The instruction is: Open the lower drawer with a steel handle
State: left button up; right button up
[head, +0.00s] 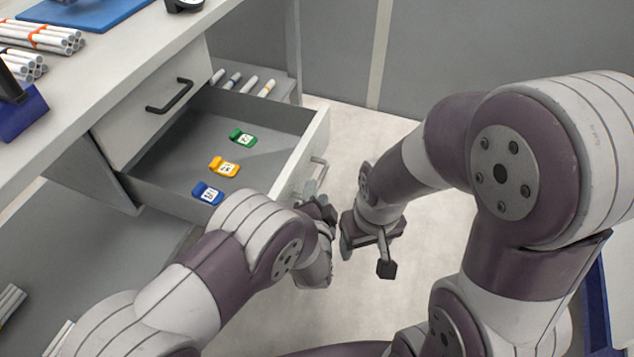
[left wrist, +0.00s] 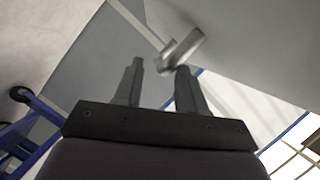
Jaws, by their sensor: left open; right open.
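The lower drawer (head: 293,160) stands pulled out, its inside showing in the head view. Its steel handle (head: 319,166) is on the front panel and also shows in the left wrist view (left wrist: 184,49). My left gripper (head: 318,198) is open just below the handle in the head view. In the left wrist view the handle lies just past the tip of the right-hand finger, not clearly between the fingers (left wrist: 160,75). I cannot tell if they touch. My right gripper (head: 368,254) is open and empty over the floor, right of my left gripper.
The drawer holds green (head: 242,137), yellow (head: 224,167) and blue (head: 207,192) tagged pieces. Above it, a closed drawer has a black handle (head: 170,96). White pipes lie on the worktop (head: 120,85) and on a shelf behind the drawer. The floor (head: 375,150) is clear.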

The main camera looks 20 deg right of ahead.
pick_arm(q)
jog(key=p+v, duration=0.2)
jog(key=v, duration=0.7)
pick_arm(e)
notch_tip(320, 180, up, 4)
jog(key=shift+f, duration=0.25)
